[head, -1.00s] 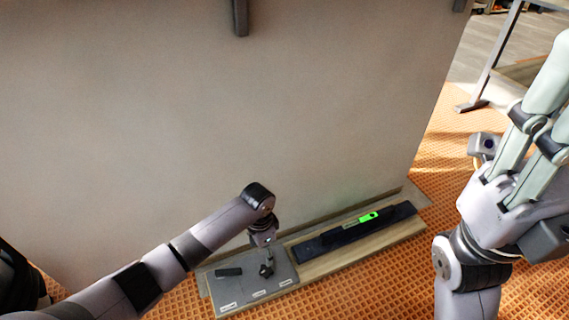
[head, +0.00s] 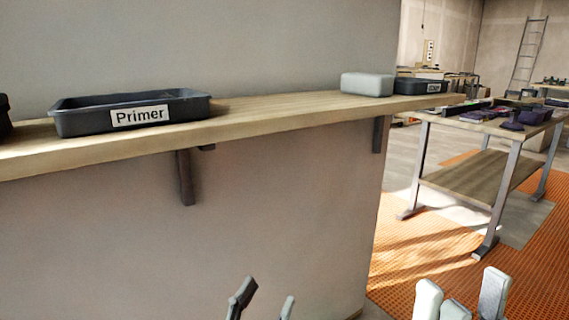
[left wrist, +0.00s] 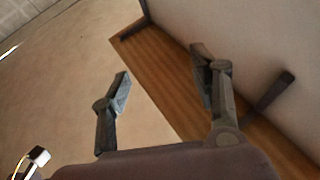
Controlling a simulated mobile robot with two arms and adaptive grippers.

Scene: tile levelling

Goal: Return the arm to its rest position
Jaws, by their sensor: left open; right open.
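My left gripper (head: 262,302) shows at the bottom middle of the head view, below the wooden shelf and in front of the wall. Its two fingers are apart with nothing between them. In the left wrist view the same gripper (left wrist: 162,85) is open and empty, with the underside of a wooden board (left wrist: 165,75) beyond it. My right gripper (head: 460,300) shows at the bottom right of the head view, its pale fingers apart and empty. The rest of both arms is out of the head view.
The wall shelf (head: 270,116) holds a dark tray labelled Primer (head: 75,122), a grey block (head: 367,84) and a smaller labelled dark tray (head: 420,86). A dark bracket (head: 186,178) hangs beneath. A workbench (head: 465,180) stands at right, with orange floor (head: 410,285) in front.

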